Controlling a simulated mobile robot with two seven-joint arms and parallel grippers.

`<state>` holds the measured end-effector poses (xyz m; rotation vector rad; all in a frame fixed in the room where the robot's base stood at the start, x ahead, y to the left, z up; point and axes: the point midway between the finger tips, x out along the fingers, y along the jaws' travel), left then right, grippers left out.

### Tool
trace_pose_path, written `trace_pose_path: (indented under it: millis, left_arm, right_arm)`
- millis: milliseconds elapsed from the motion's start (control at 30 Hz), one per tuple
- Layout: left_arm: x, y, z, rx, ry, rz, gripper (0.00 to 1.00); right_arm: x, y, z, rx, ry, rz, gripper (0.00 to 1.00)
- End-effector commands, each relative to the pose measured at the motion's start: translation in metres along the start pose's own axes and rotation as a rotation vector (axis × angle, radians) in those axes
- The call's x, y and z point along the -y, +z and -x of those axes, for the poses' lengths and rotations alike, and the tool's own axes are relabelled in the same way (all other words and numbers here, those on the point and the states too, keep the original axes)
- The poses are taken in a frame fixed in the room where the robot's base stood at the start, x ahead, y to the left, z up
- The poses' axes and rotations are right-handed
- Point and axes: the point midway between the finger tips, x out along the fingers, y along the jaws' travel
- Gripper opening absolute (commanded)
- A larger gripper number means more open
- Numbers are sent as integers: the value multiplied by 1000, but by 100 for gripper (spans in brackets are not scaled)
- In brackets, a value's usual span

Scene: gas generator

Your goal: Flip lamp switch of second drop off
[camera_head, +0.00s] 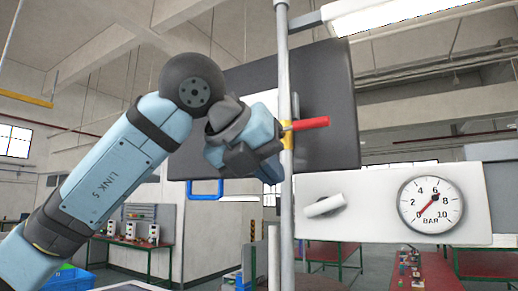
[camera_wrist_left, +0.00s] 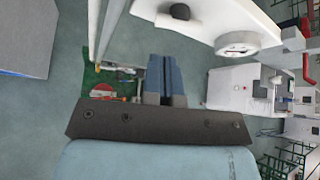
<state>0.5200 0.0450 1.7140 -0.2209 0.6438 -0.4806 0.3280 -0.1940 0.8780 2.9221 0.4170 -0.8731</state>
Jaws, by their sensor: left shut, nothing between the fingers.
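I cannot pick out a lamp switch in either view; small white boxes (camera_head: 131,230) stand on a far red-topped bench, too small to make out. My left gripper (camera_head: 270,172) is in the middle of the head view, in front of a dark panel and just left of a vertical pipe. Its two blue-grey fingers (camera_wrist_left: 164,64) are together with nothing between them in the left wrist view. My right gripper is in neither view.
A grey pipe (camera_head: 285,70) with a red valve handle (camera_head: 308,123) stands close beside my left gripper. A white panel (camera_head: 370,190) with a white lever (camera_head: 323,206) and pressure gauge (camera_head: 430,205) is at right. Red-topped tables (camera_head: 425,272) stand beyond.

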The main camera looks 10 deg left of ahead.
Motion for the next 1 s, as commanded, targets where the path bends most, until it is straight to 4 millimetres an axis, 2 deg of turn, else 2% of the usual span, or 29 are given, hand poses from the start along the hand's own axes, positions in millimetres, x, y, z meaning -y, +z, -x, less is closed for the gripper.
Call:
trace_pose_path:
  millis: [33,200,400,600,1000]
  left_arm:
    - [1,2,-10,-5,1,1,0]
    - [1,2,-46,-5,0,1,0]
    - [0,2,-73,-3,1,1,0]
    - [0,0,-84,-1,0,1,0]
    - [-1,-1,-85,-1,-3,5,0]
  right_arm:
    - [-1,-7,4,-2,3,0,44]
    - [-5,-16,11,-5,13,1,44]
    - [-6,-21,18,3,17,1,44]
    - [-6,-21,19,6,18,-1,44]
    - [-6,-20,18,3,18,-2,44]
